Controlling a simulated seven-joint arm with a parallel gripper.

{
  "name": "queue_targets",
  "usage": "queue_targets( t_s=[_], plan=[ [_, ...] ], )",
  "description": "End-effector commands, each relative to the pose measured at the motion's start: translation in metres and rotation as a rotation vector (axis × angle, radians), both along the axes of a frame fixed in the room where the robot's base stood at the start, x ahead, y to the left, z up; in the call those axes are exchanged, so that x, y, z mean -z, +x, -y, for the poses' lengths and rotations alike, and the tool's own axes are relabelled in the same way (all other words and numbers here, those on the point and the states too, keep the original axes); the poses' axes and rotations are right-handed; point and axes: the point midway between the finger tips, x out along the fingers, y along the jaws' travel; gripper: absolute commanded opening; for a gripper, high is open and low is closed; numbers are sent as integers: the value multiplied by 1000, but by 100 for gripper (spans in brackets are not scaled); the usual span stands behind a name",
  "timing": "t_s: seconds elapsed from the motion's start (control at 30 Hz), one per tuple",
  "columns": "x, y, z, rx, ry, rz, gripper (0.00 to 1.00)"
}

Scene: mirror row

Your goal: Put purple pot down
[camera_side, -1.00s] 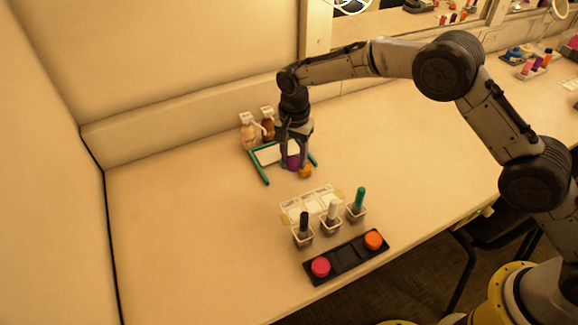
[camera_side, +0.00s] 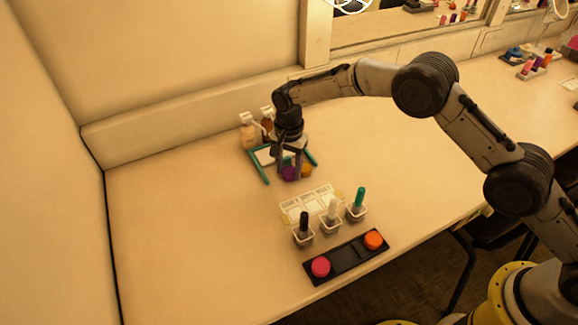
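The purple pot (camera_side: 289,173) is between the fingertips of my gripper (camera_side: 289,170), which points down near the open front of the teal-edged frame. The fingers appear closed on the pot and partly cover it. I cannot tell whether the pot touches the table. An orange-yellow pot (camera_side: 306,171) stands close to its right.
Two pump bottles (camera_side: 249,131) stand behind the teal frame (camera_side: 260,169). In front are a pale card (camera_side: 311,203), several cups holding black, white and teal sticks, and a black tray (camera_side: 346,257) with pink and orange pots. The left of the table is clear.

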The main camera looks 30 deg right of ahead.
Motion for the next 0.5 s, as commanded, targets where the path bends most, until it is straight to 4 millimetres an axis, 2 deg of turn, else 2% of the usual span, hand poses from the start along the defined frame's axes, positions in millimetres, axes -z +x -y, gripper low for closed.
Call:
queue_targets(
  t_s=[0.03, 0.1, 0.13, 0.5],
  plan=[
    [0, 0, 0, 0, 0, 0, 61],
    [0, 0, 0, 0, 0, 0, 73],
    [0, 0, 0, 0, 0, 0, 76],
    [-5, 0, 0, 0, 0, 0, 76]
  ],
)
